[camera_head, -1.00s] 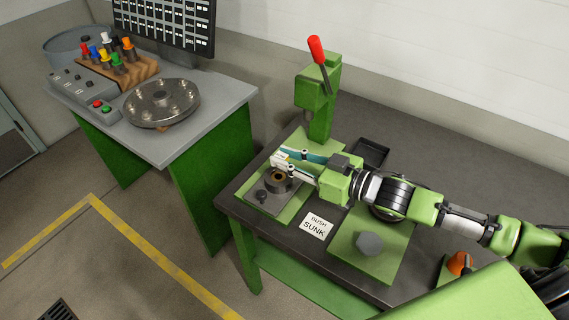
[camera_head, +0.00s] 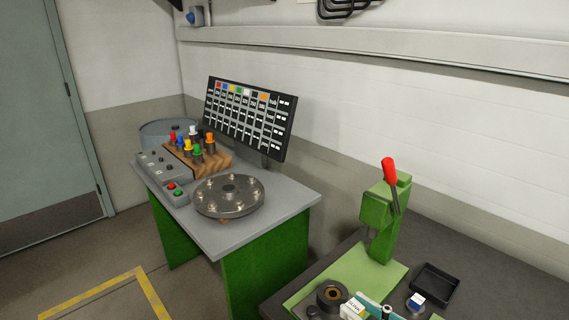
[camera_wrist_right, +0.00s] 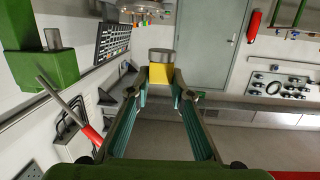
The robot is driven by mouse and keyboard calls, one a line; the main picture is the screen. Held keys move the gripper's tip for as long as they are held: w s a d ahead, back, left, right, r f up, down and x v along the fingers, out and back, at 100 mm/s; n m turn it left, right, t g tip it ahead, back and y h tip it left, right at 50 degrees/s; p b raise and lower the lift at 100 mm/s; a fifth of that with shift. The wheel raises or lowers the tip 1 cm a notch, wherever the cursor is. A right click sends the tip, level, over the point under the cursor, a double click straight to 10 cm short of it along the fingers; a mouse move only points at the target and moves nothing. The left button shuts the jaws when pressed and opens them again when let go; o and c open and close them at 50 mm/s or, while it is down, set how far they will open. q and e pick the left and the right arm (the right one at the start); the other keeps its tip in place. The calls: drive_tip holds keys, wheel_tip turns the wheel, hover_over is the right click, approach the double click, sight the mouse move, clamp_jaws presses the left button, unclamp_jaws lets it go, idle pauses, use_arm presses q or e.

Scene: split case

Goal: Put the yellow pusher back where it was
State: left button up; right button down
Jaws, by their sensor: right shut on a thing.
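My right gripper (camera_head: 362,306) shows only by its fingertips at the bottom edge of the head view, beside the black ring fixture (camera_head: 332,295). In the right wrist view its fingers (camera_wrist_right: 160,84) are shut on a yellow piece (camera_wrist_right: 160,75) with a grey metal end, which looks like the yellow pusher. The wooden rack (camera_head: 222,163) on the grey table holds several coloured pieces, among them a yellow-topped one (camera_head: 188,146), a green one (camera_head: 198,153) and an orange one (camera_head: 210,141). My left gripper is not in view.
A round metal plate (camera_head: 230,196) sits beside the rack, with a button box (camera_head: 160,170) at its left. A colour chart board (camera_head: 248,118) stands behind. A green press (camera_head: 385,215) with a red handle and a black tray (camera_head: 435,287) are on the dark bench.

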drive_tip(key=shift+s+d+f+m+t+h, duration=0.2)
drive_tip(key=shift+s+d+f+h, duration=0.15)
drive_tip(key=shift+d, duration=0.2)
drive_tip(key=shift+s+d+f+m+t+h, duration=0.15)
drive_tip(key=shift+s+d+m+t+h, duration=0.1)
drive_tip(key=shift+s+d, duration=0.25)
drive_tip(key=shift+w, duration=0.1)
drive_tip(key=shift+n+g+y, duration=0.65)
drive_tip(key=shift+n+y, duration=0.1)
drive_tip(key=shift+y, duration=0.05)
drive_tip(key=w+a+r, duration=0.1)
drive_tip(key=w+a, duration=0.1)
drive_tip(key=a, duration=0.1)
drive_tip(key=shift+w+r, duration=0.15)
drive_tip(key=shift+r, duration=0.2)
drive_tip(key=shift+w+a+r, duration=0.2)
drive_tip(key=shift+w+a, duration=0.1)
drive_tip(key=shift+w, duration=0.2)
